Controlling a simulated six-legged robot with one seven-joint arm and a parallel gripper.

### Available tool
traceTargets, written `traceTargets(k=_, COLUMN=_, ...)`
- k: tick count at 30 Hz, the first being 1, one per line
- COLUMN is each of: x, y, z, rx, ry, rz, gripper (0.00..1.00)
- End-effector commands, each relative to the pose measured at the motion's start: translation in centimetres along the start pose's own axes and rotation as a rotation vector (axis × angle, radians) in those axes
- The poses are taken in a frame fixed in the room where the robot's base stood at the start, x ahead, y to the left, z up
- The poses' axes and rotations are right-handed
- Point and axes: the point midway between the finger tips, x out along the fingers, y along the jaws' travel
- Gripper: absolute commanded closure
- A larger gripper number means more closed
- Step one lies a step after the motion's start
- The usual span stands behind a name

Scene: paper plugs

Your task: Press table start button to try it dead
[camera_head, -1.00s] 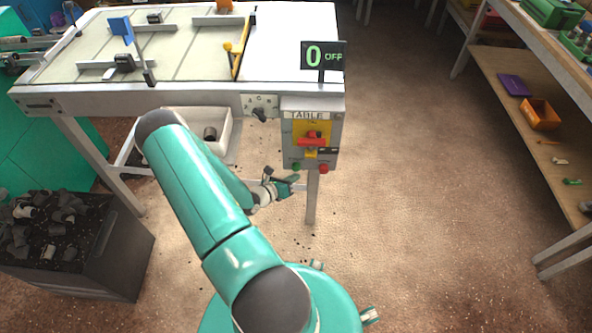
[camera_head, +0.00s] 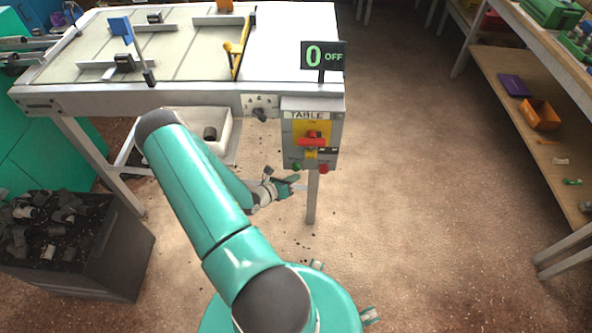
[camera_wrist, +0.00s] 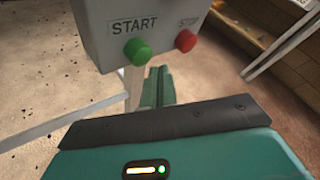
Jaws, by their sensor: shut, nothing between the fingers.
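The green start button (camera_wrist: 137,51) sits under a START label on the grey control box, with the red stop button (camera_wrist: 185,41) to its right. In the head view the start button (camera_head: 296,167) is on the lower edge of the TABLE box (camera_head: 290,130). A red switch handle (camera_head: 312,141) on a yellow plate is on the box front. A sign (camera_head: 323,56) above reads 0 OFF. My gripper (camera_head: 296,184) is shut and empty, just below the start button. In the wrist view my gripper's tip (camera_wrist: 157,80) is below and apart from the button.
The sorting table (camera_head: 180,95) carries rails and a yellow lever. A white bin (camera_head: 222,135) is beneath it. A dark crate of grey pieces (camera_head: 90,260) stands left. Shelving (camera_head: 500,90) is at right.

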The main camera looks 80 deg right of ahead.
Motion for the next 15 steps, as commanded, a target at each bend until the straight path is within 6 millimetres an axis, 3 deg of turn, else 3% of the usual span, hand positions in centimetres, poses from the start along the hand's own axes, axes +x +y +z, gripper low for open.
traceTargets(k=15, x=0.61, y=0.44, z=0.45, rx=0.000, ry=-0.001, rz=0.000, gripper=1.00)
